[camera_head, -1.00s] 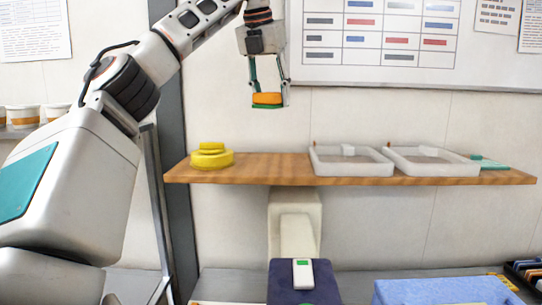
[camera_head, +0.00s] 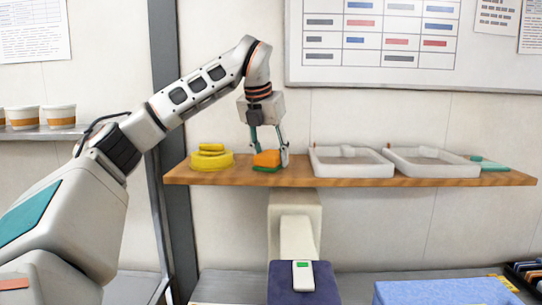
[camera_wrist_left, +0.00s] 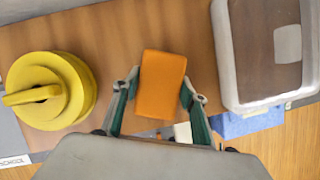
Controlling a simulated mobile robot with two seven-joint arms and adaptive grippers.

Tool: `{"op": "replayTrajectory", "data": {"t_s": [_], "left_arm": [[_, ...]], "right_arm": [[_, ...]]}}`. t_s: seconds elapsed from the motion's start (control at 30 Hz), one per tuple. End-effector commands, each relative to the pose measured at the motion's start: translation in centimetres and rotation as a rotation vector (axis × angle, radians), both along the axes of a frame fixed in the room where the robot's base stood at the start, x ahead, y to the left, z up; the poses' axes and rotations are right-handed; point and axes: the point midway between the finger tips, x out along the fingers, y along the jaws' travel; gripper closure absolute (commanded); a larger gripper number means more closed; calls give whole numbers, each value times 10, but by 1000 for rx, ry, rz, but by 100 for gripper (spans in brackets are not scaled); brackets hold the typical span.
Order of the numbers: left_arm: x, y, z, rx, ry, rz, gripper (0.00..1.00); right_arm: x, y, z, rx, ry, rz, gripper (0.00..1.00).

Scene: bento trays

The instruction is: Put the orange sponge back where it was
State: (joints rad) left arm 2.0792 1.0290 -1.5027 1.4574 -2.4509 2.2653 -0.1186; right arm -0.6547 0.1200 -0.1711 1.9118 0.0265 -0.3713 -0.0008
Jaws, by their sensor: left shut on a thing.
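The orange sponge (camera_head: 266,158) has a green underside and sits at the height of the wooden shelf (camera_head: 240,177), between the yellow lidded object and the left white tray. My left gripper (camera_head: 268,160) points down from above and is shut on the sponge. In the left wrist view the orange sponge (camera_wrist_left: 161,84) lies between the two fingers (camera_wrist_left: 157,95). I cannot tell for certain whether its underside rests on the wood. My right gripper is not in view.
A yellow round object (camera_head: 211,160) with a handle stands left of the sponge. Two white trays (camera_head: 350,169) (camera_head: 432,169) stand to the right, with a teal item (camera_head: 489,164) beyond them. A wall board (camera_head: 420,75) hangs above.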

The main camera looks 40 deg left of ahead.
Motion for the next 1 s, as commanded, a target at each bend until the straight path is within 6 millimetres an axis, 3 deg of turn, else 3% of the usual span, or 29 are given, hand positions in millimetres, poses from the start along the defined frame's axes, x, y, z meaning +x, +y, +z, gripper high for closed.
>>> {"op": "replayTrajectory", "data": {"t_s": [0.37,0.4,0.43,0.77,1.0], "left_arm": [[0,0,-4,0,0,-1,78],[0,0,-4,0,0,-1,47],[0,0,-4,0,0,-1,41],[0,0,-3,-1,0,-1,41],[-7,-3,19,0,-4,0,41]], "right_arm": [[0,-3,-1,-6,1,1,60],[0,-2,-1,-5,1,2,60],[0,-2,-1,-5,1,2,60],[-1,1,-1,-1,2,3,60],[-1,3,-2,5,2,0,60]]}}
